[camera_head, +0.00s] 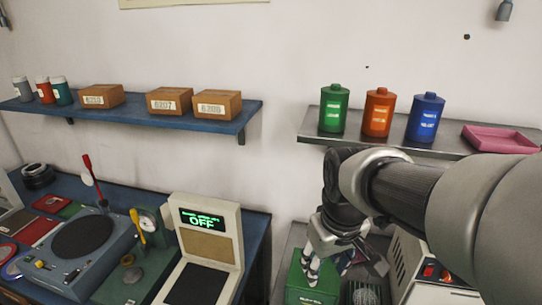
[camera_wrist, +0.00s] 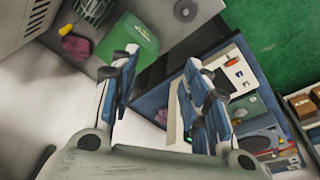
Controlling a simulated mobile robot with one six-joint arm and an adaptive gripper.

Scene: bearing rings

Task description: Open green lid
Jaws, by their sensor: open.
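A green box with a green top (camera_head: 312,290) stands on the grey surface at the lower middle of the head view. Its lid looks closed.
A wire basket (camera_head: 365,292) stands right of the box, beside a white machine (camera_head: 425,270). The blue workbench (camera_head: 258,228) at left carries a display device (camera_head: 205,245) reading OFF. Above, a grey shelf (camera_head: 460,148) holds green, orange and blue canisters and a pink tray.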

